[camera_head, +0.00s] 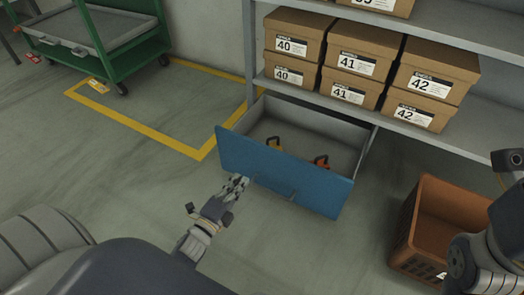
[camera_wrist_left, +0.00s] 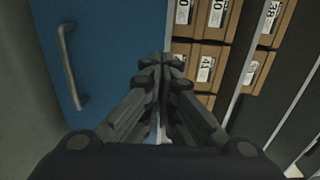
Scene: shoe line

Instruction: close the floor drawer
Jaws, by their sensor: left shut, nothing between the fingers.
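The floor drawer (camera_head: 280,168) stands pulled out under the shelf, with a blue front and a grey inside. Two small orange-and-black items lie in it. Its handle shows on the blue front in the left wrist view (camera_wrist_left: 70,66). My left gripper (camera_head: 238,181) is shut and empty, in front of the blue face, left of its middle. I cannot tell whether the fingertips touch the face. The left wrist view shows the closed fingers (camera_wrist_left: 167,62) beside the blue front. My right arm shows at the right edge, but its gripper fingers are not in view.
Brown shoe boxes (camera_head: 349,62) stand on the shelf above the drawer. An orange-brown crate (camera_head: 409,236) sits on the floor right of the drawer. A green cart (camera_head: 117,62) stands at the upper left, near yellow floor lines (camera_head: 140,128). The floor left of the drawer is clear.

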